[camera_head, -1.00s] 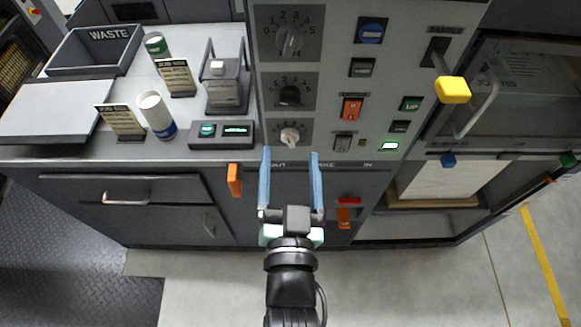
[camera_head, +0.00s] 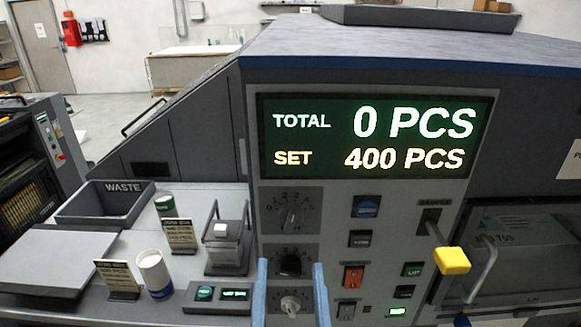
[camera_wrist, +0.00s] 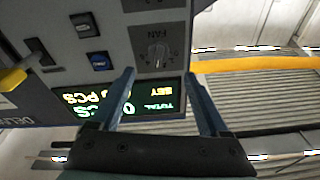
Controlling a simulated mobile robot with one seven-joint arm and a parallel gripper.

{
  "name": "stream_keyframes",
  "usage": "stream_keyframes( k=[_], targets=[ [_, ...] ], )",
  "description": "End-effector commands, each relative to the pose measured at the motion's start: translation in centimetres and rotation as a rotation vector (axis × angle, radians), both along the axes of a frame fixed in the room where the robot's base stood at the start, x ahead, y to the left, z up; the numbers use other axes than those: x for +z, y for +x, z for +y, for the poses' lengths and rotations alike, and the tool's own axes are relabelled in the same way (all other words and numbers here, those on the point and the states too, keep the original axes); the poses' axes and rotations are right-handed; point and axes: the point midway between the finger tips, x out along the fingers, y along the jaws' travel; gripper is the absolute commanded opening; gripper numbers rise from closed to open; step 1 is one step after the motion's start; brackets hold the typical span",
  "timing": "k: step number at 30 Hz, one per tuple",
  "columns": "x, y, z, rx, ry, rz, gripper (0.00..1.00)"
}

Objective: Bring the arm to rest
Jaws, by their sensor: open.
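My gripper (camera_head: 291,290) shows at the bottom of the head view. Its two blue fingers are apart, with nothing between them, in front of the lowest knob (camera_head: 290,305) of the machine's control panel (camera_head: 335,225); whether they touch the panel I cannot tell. In the wrist view my gripper (camera_wrist: 163,85) is also open and empty, its fingers spread over the panel's display (camera_wrist: 145,105) and below the FAN knob (camera_wrist: 157,52). The rest of my arm is out of the head view.
The display (camera_head: 375,135) reads TOTAL 0 PCS and SET 400 PCS. A yellow-knobbed lever (camera_head: 452,261) sticks out at right. On the left counter are a waste bin (camera_head: 70,218), two cans, two small signs, a clear-sided device (camera_head: 227,240) and a small readout box (camera_head: 217,297).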

Motion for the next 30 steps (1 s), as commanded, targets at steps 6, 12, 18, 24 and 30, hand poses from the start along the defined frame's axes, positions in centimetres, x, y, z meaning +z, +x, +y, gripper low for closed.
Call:
stream_keyframes(
  k=[6, 12, 18, 24, 30],
  targets=[
    [14.7, 1.5, 0.2, -0.015, -0.076, -0.251, 0.79],
    [26.5, -1.0, 0.2, -0.051, -0.128, -0.456, 0.79],
    [33.7, -4.5, 0.1, -0.085, -0.152, -0.594, 0.79],
    [35.8, -5.9, 0.0, -0.099, -0.159, -0.635, 0.79],
    [35.8, -5.9, 0.0, -0.099, -0.159, -0.635, 0.79]
  ],
)
